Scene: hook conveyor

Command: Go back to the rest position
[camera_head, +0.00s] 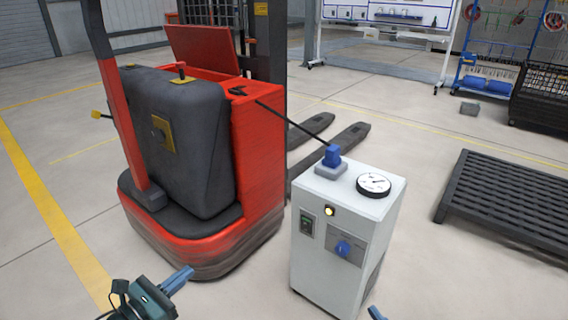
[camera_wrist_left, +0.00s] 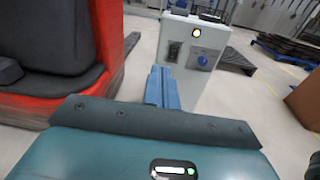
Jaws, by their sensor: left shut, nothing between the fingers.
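My left gripper (camera_head: 180,281) is at the lower left of the head view, in front of the red forklift and left of the white cabinet. Its blue fingers (camera_wrist_left: 162,86) are together and empty in the left wrist view, pointing toward the cabinet. A blue tip (camera_head: 375,313), probably of my right gripper, shows at the bottom edge of the head view; the rest of it is out of frame. Neither gripper appears to touch anything.
The red forklift (camera_head: 262,150) stands at left. The white cabinet (camera_head: 322,262) carries a gauge (camera_head: 373,184), a blue knob (camera_head: 343,248) and a blue plug (camera_head: 332,156) with a black cable toward the forklift. A dark pallet (camera_head: 505,200) lies right. Floor between is clear.

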